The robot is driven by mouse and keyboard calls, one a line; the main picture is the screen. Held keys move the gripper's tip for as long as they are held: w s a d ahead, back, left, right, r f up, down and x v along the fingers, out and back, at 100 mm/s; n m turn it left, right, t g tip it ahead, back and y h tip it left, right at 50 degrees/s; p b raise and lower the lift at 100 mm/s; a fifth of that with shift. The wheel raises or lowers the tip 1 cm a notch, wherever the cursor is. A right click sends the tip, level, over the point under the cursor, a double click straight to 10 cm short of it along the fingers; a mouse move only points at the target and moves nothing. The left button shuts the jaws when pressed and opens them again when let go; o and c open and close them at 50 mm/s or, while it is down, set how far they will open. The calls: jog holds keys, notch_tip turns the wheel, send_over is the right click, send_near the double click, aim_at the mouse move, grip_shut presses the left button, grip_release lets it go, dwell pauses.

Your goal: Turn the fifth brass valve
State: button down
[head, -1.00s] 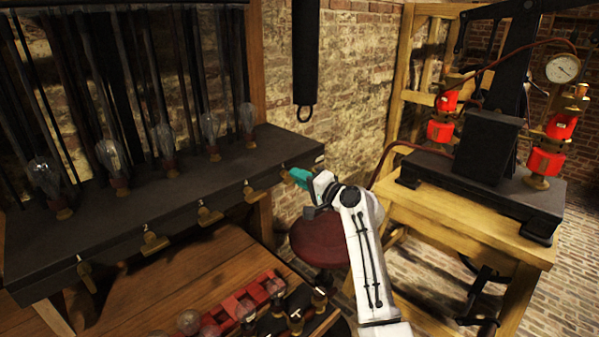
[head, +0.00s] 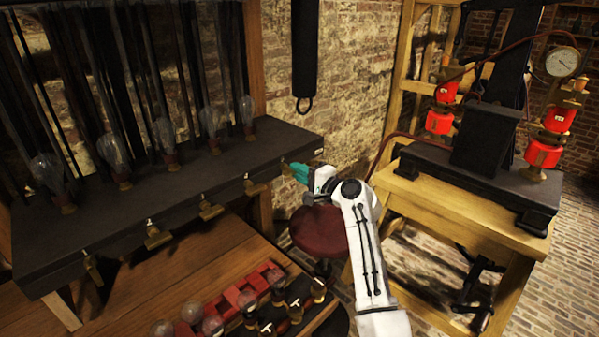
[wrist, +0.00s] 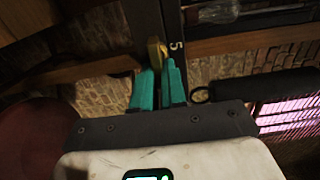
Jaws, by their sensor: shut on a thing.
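The fifth brass valve (wrist: 156,50) shows in the wrist view beside a "5" mark on the dark shelf edge. My gripper (wrist: 160,75) has its teal fingers on either side of the valve and is shut on it; the fingers hide part of the valve. In the head view my gripper (head: 292,171) reaches the right end of the black shelf (head: 290,143), and the fifth valve is mostly hidden there. Other brass valves (head: 253,187) (head: 210,211) (head: 156,238) stick out along the shelf's front edge to the left, untouched.
Several glass bulbs (head: 209,125) stand on the shelf. A red rack with bulbs (head: 232,298) sits on the wooden bench below. A dark red stool (head: 318,235) stands under my arm. A wooden table (head: 440,205) with a black press and red parts is at right.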

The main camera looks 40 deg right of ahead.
jog(key=c, duration=1.2)
grip_release()
jog(key=s+b, duration=0.1)
jog(key=s, duration=0.4)
jog(key=s+b, duration=0.1)
jog(key=s, duration=0.4)
jog(key=shift+s+d, duration=0.2)
jog(key=shift+s, duration=0.2)
jog(key=shift+f, duration=0.1)
